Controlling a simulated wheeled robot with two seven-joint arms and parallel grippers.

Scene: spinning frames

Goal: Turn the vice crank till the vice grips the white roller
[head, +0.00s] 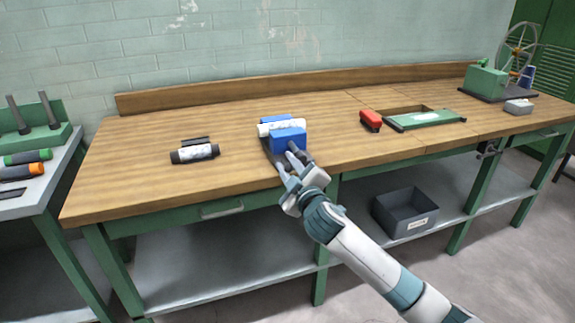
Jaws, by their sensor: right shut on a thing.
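The blue vice (289,137) stands near the front edge of the wooden workbench, left of its middle. The white roller (265,129) lies across it, between the front blue block and a blue part behind. Whether the jaws touch the roller cannot be told from here. My right gripper (291,168) is at the front of the vice, shut on the vice crank, which is mostly hidden by the fingers. A dark piece shows beside the fingers. My left gripper is not in view.
A black-and-white roller (195,153) lies left of the vice. A red object (370,120) and a green-framed panel (424,119) lie to the right. A green machine with a wheel (487,80) stands far right. A grey bin (404,212) sits on the lower shelf.

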